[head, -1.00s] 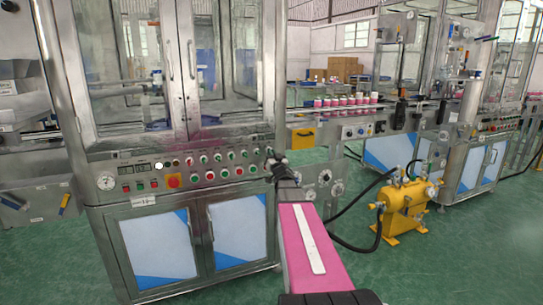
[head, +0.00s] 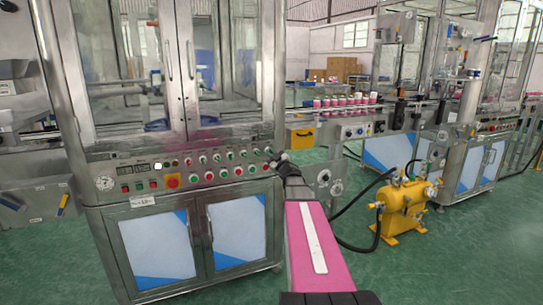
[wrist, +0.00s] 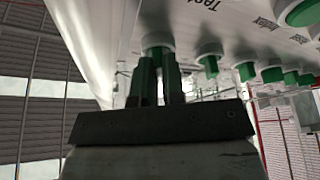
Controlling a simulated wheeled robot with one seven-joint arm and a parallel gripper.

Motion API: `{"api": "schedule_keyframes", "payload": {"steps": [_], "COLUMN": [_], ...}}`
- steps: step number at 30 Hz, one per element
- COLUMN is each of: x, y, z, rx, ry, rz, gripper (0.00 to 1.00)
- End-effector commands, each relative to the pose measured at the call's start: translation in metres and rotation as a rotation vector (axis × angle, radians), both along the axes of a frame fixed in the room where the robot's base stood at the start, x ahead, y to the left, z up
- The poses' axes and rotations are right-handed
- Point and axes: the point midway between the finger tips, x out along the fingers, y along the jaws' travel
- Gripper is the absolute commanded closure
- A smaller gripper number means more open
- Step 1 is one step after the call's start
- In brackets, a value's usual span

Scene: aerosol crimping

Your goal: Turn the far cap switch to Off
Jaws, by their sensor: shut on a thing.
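The control panel (head: 150,166) on the near machine carries rows of green and red switches. My gripper (head: 277,160) is at the panel's right end in the head view, and its fingers are too small there to make out. In the wrist view, my gripper (wrist: 160,75) is shut on a green switch (wrist: 156,52) with a white ring, one dark finger on each side of it. The fingers hide much of the knob, so its setting cannot be read. A "Test" label (wrist: 212,5) shows on the panel to its right.
More green switches (wrist: 210,62) continue to the right of the held one. Glass doors (head: 160,70) stand above the panel and cabinet doors (head: 240,232) below. A yellow tank (head: 405,207) with black hoses stands on the green floor at right.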

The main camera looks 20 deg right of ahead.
Motion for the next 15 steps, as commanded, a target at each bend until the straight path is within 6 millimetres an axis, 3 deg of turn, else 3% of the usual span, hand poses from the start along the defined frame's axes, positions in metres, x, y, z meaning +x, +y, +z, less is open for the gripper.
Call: {"api": "schedule_keyframes", "payload": {"steps": [14,15], "x": [-0.0005,-0.0005], "y": [0.0003,0.0003], "z": [0.0,0.0], "rx": [-0.017,-0.017], "ry": [0.0,-0.001], "rz": [0.0,-0.001], "gripper": [1.0,0.8]}}
